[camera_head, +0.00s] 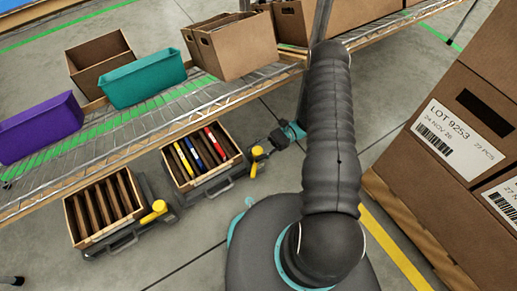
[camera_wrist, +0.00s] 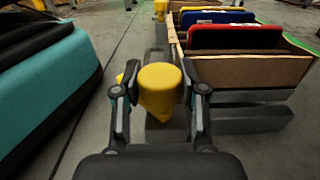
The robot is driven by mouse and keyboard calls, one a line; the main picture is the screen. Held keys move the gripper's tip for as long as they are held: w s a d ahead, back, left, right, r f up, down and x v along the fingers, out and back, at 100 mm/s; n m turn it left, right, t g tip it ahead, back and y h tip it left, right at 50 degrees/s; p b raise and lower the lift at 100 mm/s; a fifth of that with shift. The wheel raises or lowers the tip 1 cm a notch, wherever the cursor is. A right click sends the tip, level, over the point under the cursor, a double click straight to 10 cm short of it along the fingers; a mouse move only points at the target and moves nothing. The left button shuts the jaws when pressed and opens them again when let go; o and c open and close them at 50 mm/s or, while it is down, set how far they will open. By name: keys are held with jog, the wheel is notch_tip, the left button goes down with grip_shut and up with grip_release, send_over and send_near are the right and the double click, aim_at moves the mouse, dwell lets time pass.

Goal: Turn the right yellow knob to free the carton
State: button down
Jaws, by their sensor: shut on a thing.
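The knob's lower part is partly hidden in the wrist view.
A left carton (camera_head: 105,206) with brown dividers has its own yellow knob (camera_head: 153,211). A wire shelf (camera_head: 150,110) with a purple bin (camera_head: 40,128), a teal bin (camera_head: 143,79) and cardboard boxes runs behind. Large stacked boxes (camera_head: 450,150) stand at right. Grey floor lies between.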

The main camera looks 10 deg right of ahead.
dwell(0.3)
jog(key=c, duration=0.6)
grip_release()
jog(key=v, duration=1.2)
